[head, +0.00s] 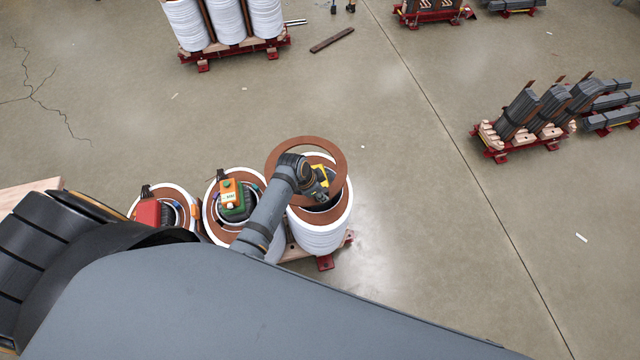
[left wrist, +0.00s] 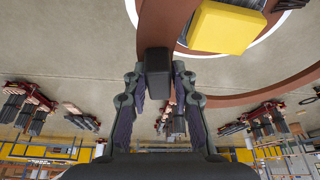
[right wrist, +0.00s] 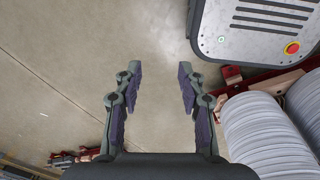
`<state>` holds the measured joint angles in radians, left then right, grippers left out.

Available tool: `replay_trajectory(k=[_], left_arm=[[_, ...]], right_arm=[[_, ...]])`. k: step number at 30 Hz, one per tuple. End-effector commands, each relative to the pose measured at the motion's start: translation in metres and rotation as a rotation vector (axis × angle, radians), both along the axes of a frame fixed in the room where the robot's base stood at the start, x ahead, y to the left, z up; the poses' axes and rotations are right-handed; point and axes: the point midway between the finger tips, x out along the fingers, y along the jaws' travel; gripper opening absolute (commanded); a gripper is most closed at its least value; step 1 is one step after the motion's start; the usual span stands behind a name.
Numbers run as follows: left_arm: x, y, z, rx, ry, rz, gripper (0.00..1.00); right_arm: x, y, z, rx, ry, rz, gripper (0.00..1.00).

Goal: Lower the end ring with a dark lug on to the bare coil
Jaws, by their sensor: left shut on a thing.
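The end ring (head: 336,150) is a flat brown ring held above the right-hand white coil (head: 322,238) of a row of three. In the head view the ring sits a little up and left of that coil's top, apart from a full overlap. My left gripper (left wrist: 160,92) is shut on the ring's dark lug (left wrist: 158,72); the ring (left wrist: 164,28) runs on beyond it in the left wrist view. A yellow block (left wrist: 226,27) shows beside the ring, and inside its opening in the head view. My right gripper (right wrist: 160,88) is open and empty.
The middle coil (head: 214,222) carries a green and orange block (head: 234,203); the left coil (head: 136,203) carries a red block (head: 147,213). More white coils (head: 226,18) stand on a red pallet at the back. Stacked grey bars (head: 550,105) stand at right.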

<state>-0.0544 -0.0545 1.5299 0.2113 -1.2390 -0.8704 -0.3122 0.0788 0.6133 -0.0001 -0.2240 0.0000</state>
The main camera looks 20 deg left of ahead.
Motion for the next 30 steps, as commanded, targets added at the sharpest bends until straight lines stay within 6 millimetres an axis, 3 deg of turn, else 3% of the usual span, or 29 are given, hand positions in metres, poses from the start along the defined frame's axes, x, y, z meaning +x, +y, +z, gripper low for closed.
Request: replay_trajectory(k=[1,6,12,20,30], left_arm=[[0.000,-0.002,0.005,0.001,0.001,-0.073,0.00],[-0.002,-0.007,-0.002,0.002,-0.003,-0.222,0.00],[-0.002,-0.007,-0.004,0.003,-0.004,-0.230,0.00],[-0.004,-0.007,0.000,0.024,-0.035,-0.255,0.00],[-0.003,-0.007,-0.038,0.024,-0.035,-0.254,0.00]], right_arm=[[-0.004,-0.001,0.012,-0.001,0.005,0.001,0.40],[0.000,-0.002,0.017,-0.002,-0.002,0.001,0.40],[0.026,-0.002,0.018,-0.002,-0.041,0.002,0.40],[0.017,-0.002,0.027,-0.002,-0.028,0.002,0.40],[0.011,-0.002,0.001,-0.002,-0.018,0.001,0.40]])
